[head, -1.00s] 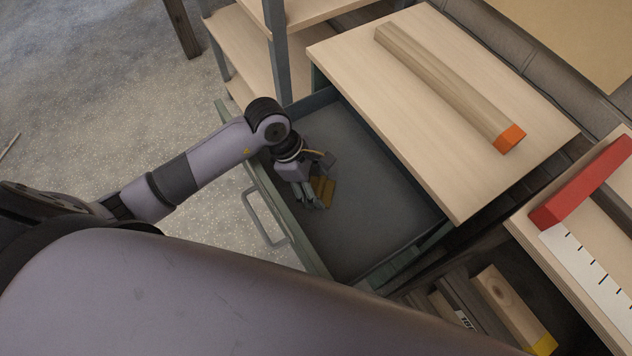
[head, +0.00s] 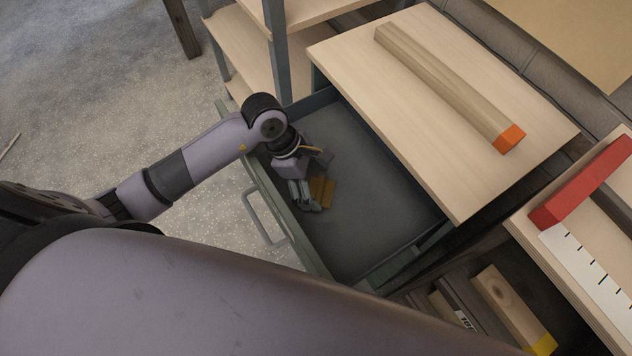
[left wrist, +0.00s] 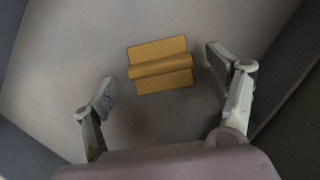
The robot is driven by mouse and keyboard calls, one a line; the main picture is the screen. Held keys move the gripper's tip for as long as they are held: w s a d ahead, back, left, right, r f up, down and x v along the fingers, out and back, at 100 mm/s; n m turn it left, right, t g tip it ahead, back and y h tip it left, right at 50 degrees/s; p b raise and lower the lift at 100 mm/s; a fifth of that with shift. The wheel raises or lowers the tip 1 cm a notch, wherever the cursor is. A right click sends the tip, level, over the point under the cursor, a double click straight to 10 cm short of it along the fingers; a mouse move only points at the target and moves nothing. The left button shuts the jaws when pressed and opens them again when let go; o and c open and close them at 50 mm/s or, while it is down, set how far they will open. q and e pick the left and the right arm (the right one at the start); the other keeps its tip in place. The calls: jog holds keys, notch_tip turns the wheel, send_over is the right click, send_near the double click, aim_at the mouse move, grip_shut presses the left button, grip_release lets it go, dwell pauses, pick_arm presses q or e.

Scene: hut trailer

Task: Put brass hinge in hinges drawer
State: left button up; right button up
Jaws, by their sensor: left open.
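The brass hinge (left wrist: 160,66) lies flat on the floor of the open drawer, with its knuckle running across its middle. In the head view the hinge (head: 324,189) shows partly, just right of my left gripper's fingers. My left gripper (head: 305,196) is inside the drawer (head: 360,185), pointing down. In the left wrist view the left gripper (left wrist: 167,82) is open, with one finger on each side of the hinge and gaps between. The drawer's green front wall (head: 290,225) with its handle (head: 264,218) faces the floor. My right gripper is not seen.
A wooden top (head: 440,110) above the drawer carries an orange-ended wood beam (head: 440,80). Another bench at right holds a red-ended piece (head: 580,185). Wood offcuts (head: 510,305) lie on a low shelf. The drawer's right part is bare.

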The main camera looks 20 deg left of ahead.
pick_arm(q)
jog(key=v, duration=0.6)
jog(key=shift+r, duration=0.25)
jog(key=shift+a, duration=0.1)
